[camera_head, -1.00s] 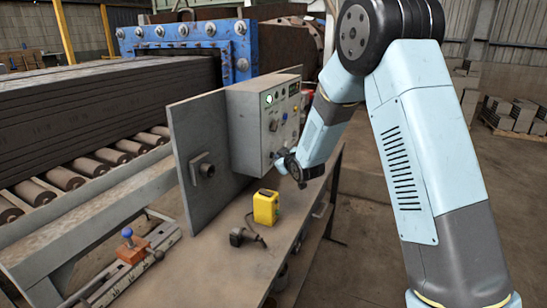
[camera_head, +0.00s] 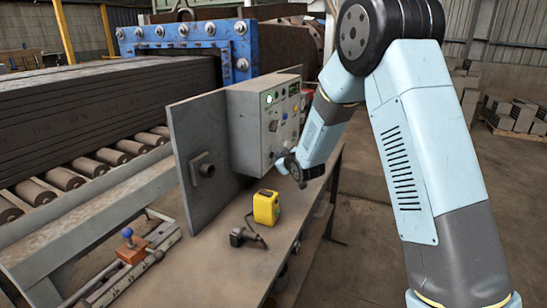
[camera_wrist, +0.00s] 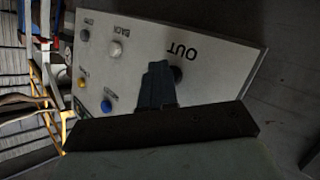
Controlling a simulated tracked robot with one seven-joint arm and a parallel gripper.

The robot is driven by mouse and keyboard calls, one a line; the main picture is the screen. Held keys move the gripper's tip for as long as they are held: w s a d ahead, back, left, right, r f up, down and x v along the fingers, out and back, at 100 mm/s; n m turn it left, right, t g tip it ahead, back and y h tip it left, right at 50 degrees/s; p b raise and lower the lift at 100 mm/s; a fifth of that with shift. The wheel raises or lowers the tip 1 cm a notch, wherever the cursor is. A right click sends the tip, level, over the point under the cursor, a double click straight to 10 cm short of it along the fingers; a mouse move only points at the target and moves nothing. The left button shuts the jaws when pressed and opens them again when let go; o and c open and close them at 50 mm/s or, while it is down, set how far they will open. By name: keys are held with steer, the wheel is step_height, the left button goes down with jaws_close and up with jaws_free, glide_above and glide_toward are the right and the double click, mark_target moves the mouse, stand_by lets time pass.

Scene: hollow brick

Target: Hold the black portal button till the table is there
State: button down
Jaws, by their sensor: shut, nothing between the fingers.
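The grey control box (camera_head: 253,135) stands on the bench, and its panel also shows in the wrist view (camera_wrist: 220,65). A black button (camera_wrist: 178,74) sits on the panel by the label OUT, which appears upside down. My gripper (camera_wrist: 158,68) is shut and empty, its fingertips right at this button and partly covering it. I cannot tell for sure whether they touch or press it. In the head view my gripper (camera_head: 283,160) is at the lower part of the panel. Grey (camera_wrist: 115,50), yellow (camera_wrist: 82,85) and blue (camera_wrist: 106,106) buttons are apart from the fingers.
A yellow tape measure (camera_head: 266,207) and a small dark object (camera_head: 245,237) lie on the bench (camera_head: 215,270). A grey upright plate (camera_head: 195,135) stands left of the box. Dark clay columns (camera_head: 100,100) lie on rollers (camera_head: 90,167) at the left, before a blue flange (camera_head: 190,45).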

steer(key=shift+s+d, duration=0.3)
steer(key=shift+d, duration=0.5)
steer(key=shift+s+d, duration=0.3)
steer(key=shift+d, duration=0.5)
steer(key=shift+s+d, duration=0.25)
steer(key=shift+d, duration=0.5)
steer(key=shift+s+d, duration=0.3)
steer(key=shift+d, duration=0.5)
